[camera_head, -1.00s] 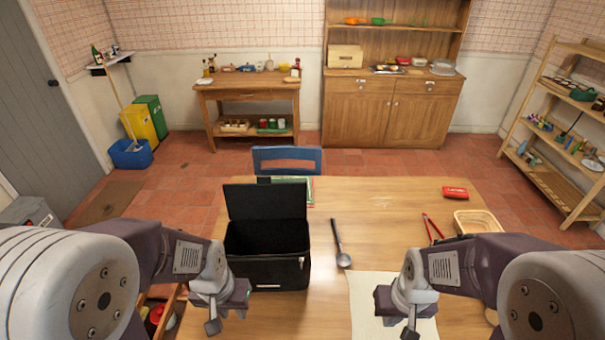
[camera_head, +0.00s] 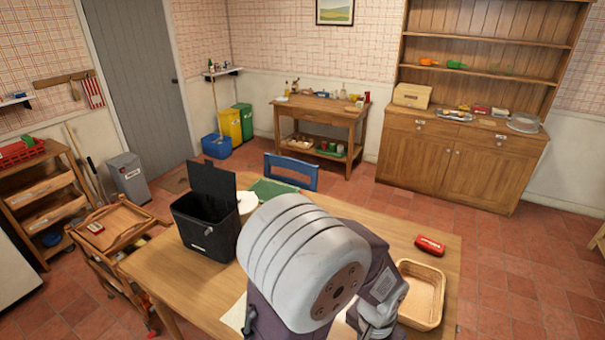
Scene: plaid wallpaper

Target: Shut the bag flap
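The black bag (camera_head: 207,232) stands upright on the left part of the wooden table. Its flap (camera_head: 212,183) is open and stands up at the back edge, so the dark inside shows. One arm of mine, which looks like the right one, fills the lower middle, to the right of the bag and apart from it. Its gripper end (camera_head: 376,318) is low in the picture and partly cut off; its fingers do not show clearly. My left gripper is not in view.
On the wooden table (camera_head: 170,275) are a wooden basket (camera_head: 421,295), a red box (camera_head: 430,246) and a white round thing (camera_head: 247,201) beside the bag. A blue chair (camera_head: 291,172) stands behind the table. A wooden trolley (camera_head: 118,228) stands to the left.

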